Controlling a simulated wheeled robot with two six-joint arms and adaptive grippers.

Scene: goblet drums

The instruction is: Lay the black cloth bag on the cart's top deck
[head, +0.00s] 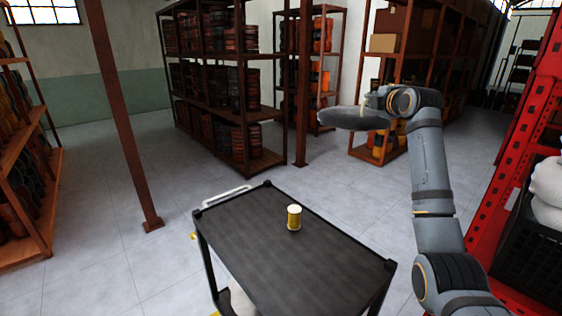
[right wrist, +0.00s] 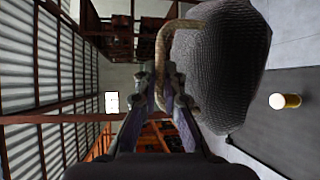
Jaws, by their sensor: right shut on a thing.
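The black cloth bag (head: 350,119) hangs in the air above and beyond the far right part of the cart, apart from it. In the right wrist view the bag (right wrist: 222,70) is dark and textured, with a tan handle loop (right wrist: 162,60). My right gripper (head: 377,100) is shut on that handle; its fingers (right wrist: 160,92) show on it in the right wrist view. The cart's black top deck (head: 262,245) stands below. My left gripper is not in view.
The rest of the deck is bare. A red rack (head: 520,140) stands at the right, a brown post (head: 122,120) at the left, and loaded shelves (head: 225,110) behind.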

